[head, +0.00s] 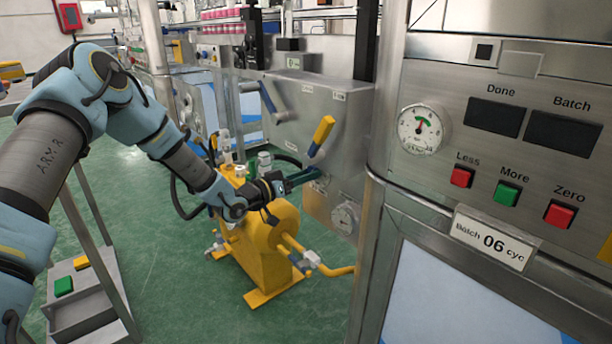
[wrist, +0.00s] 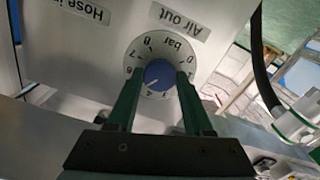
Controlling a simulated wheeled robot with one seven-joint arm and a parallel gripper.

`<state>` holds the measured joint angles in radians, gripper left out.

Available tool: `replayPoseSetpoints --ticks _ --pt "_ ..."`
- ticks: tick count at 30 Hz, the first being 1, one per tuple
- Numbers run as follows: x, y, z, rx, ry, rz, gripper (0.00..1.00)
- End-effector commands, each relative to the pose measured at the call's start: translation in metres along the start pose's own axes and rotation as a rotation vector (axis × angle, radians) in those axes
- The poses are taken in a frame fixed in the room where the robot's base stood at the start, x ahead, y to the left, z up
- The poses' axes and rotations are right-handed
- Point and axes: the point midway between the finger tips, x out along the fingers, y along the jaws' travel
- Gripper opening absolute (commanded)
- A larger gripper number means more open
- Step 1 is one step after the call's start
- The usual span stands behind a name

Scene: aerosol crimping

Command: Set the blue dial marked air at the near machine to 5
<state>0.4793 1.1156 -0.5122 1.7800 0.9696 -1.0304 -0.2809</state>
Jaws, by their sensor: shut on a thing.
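The blue dial (wrist: 159,74) shows in the wrist view at the centre of a round white scale (wrist: 151,46) marked bar, seen upside down below the label "Air out" (wrist: 181,22). The two green fingers of my gripper (wrist: 159,80) are shut on the blue dial, one on each side. The dial's pale pointer line aims to the lower left, roughly between the 6 and the 4; the left finger covers part of the scale there. In the head view my gripper (head: 318,173) reaches the near machine's steel panel (head: 318,125), and I cannot make out the dial there.
A yellow pump (head: 262,250) stands under my arm. A counter panel (head: 475,150) with buttons is close on the right. A black hose (wrist: 262,65) hangs right in the wrist view.

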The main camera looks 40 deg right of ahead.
Motion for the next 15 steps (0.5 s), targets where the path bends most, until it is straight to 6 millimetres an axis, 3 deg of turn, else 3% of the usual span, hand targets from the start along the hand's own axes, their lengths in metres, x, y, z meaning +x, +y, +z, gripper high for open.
replayPoseSetpoints --ticks 1,2,9,15 --pt "-0.0005 -0.0004 0.0005 0.000 -0.001 -0.001 0.00" --pt "-0.0005 -0.0005 0.0005 0.000 -0.001 -0.001 0.54" --pt "-0.0003 -0.0003 0.0003 0.001 0.000 0.000 0.81" --pt "-0.0002 -0.0001 0.0001 0.001 0.000 0.000 0.81"
